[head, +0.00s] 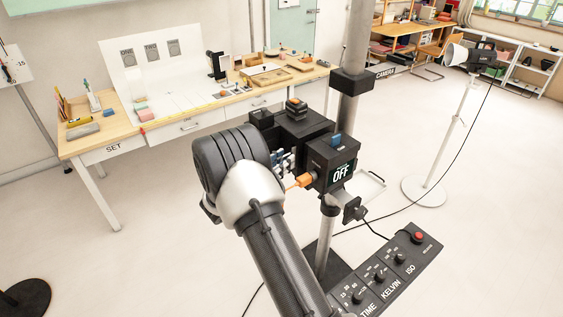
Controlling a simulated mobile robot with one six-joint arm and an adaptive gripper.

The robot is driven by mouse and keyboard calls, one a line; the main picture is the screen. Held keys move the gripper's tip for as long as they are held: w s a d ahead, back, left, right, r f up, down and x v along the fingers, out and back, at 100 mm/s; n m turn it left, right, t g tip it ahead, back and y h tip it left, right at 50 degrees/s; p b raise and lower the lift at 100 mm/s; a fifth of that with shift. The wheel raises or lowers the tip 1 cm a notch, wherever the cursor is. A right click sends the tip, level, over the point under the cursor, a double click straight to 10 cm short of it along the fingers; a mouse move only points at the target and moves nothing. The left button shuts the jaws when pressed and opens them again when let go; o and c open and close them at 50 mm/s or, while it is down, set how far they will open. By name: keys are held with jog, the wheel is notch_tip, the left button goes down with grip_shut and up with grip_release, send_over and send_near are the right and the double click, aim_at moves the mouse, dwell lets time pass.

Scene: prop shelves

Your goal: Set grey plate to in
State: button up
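A dark camera-like device is fixed to a grey pole, with a black box (331,160) whose small display reads OFF. A pale grey plate (368,188) sticks out to the right of the pole, below and behind this box. It is the only grey plate I make out, and I cannot tell its setting. An orange piece (301,182) sits at the left of the box. My gripper (284,161) is at the device's left side, largely hidden by my own wrist. Its fingers are too small and covered to read, and I see nothing clearly held.
A control panel (395,272) with TIME, KELVIN and ISO knobs and a red button stands at lower right. A wooden table (112,132) marked SET holds props at the back left. A lamp stand (425,190) and trailing cable are at right. Open floor lies between.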

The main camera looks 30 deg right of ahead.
jog(key=v, duration=1.2)
jog(key=s+r+m+g+y+b, duration=0.2)
jog(key=s+r+m+g+y, duration=0.15)
jog(key=s+m, duration=0.4)
jog(key=s+r+m+g+y+b, duration=0.2)
jog(key=s+r+m+y, duration=0.15)
jog(key=s, duration=0.75)
jog(key=s+a+f+m+t+y+b, duration=0.1)
jog(key=s+a+m+t+y+b, duration=0.3)
jog(key=s+a+m+y, duration=0.5)
jog(key=s+a+t+y, duration=0.1)
jog(key=s+a+t, duration=0.1)
jog(key=s+a, duration=0.2)
jog(key=shift+a+f+m+y, duration=0.3)
jog(key=shift+a+f, duration=0.1)
jog(key=shift+a, duration=0.95)
